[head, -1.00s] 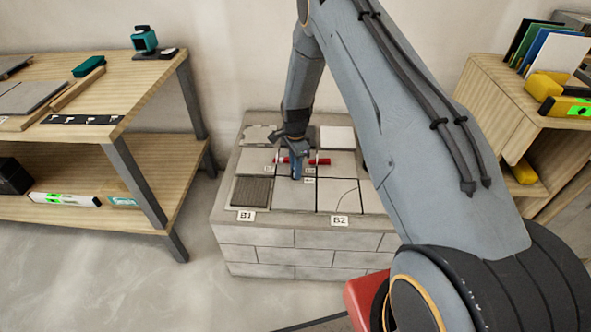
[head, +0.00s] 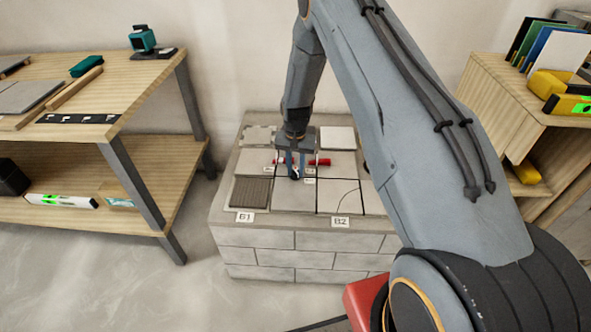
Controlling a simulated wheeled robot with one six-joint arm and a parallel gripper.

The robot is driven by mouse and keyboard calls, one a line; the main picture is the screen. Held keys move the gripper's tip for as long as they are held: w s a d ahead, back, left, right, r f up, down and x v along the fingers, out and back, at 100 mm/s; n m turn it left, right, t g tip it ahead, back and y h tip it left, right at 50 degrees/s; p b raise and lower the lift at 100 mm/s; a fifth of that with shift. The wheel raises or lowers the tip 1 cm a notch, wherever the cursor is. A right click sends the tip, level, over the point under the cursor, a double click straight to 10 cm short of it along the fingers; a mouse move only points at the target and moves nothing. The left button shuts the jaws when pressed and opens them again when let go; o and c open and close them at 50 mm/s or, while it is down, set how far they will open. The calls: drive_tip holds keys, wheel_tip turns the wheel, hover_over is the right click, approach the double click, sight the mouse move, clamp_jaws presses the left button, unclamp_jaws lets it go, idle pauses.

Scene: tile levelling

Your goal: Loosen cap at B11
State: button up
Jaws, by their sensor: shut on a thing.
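My gripper (head: 295,172) points straight down over the middle of the tiled block, its two blue-grey fingers side by side. It is shut on a small dark cap (head: 294,174) at a tile joint, and the fingers hide part of it. Small white labels (head: 309,181) stand near the joints, too small to read surely, so I cannot tell which one is B11.
The grey block (head: 300,239) carries several tiles and larger labels B1 (head: 245,217) and B2 (head: 340,222). A wooden workbench (head: 130,95) stands to the left and a wooden shelf unit (head: 500,110) to the right. My arm covers the block's right side.

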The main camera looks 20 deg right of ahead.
drive_tip(key=n, duration=0.7)
drive_tip(key=shift+b, duration=0.3)
drive_tip(key=n, duration=0.6)
drive_tip(key=shift+d+n, duration=0.1)
drive_tip(key=shift+n, duration=0.3)
drive_tip(key=n, duration=0.6)
drive_tip(key=shift+b, duration=0.3)
drive_tip(key=n, duration=0.7)
drive_tip(key=shift+w, duration=0.1)
drive_tip(key=o, duration=1)
drive_tip(key=shift+d, duration=0.1)
drive_tip(key=shift+o, duration=0.2)
